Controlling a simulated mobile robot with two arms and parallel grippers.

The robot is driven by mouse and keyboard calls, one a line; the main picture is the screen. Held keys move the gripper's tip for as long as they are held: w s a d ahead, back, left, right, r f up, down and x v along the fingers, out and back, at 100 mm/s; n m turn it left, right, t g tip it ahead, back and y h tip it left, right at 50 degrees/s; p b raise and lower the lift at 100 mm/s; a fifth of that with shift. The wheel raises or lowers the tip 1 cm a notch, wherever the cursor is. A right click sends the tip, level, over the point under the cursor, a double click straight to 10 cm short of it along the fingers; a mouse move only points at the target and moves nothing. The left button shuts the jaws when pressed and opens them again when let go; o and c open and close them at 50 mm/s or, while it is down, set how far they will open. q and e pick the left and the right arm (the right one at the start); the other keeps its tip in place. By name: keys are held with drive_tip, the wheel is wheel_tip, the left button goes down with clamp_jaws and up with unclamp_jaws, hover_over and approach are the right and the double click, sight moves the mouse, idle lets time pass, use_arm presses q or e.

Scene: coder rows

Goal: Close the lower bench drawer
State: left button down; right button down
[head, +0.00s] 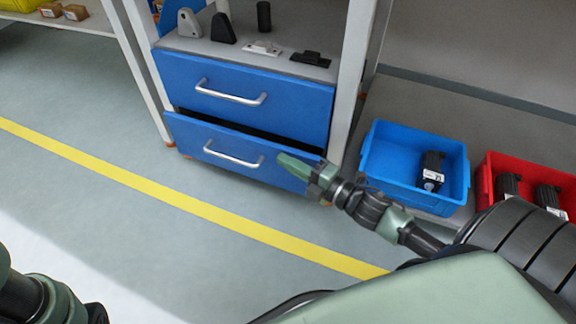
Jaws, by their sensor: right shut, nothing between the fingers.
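The lower bench drawer (190,134) is blue with a silver bar handle (233,156). It stands slightly open, with a dark gap along its top edge below the upper drawer (290,98). The upper drawer looks closed. My right gripper (281,158) is shut and empty, with its green fingertips at the right part of the lower drawer's front, to the right of the handle. I cannot tell whether the tips touch the drawer. My left arm shows at the bottom left corner, but its gripper fingers are not seen.
A blue bin (376,160) with a dark part and a red bin (486,180) with dark parts stand right of the bench. Several small parts lie on the bench top (215,47). A yellow line (150,190) crosses the clear floor in front.

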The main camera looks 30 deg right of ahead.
sight(295, 149)
drive_tip(key=w+d, duration=0.2)
drive_tip(key=d, duration=0.1)
drive_tip(key=shift+w+d+p, duration=0.15)
drive_tip(key=shift+w+p, duration=0.15)
drive_tip(key=shift+w+d+r, duration=0.1)
drive_tip(key=shift+w+d, duration=0.05)
drive_tip(key=shift+d, duration=0.15)
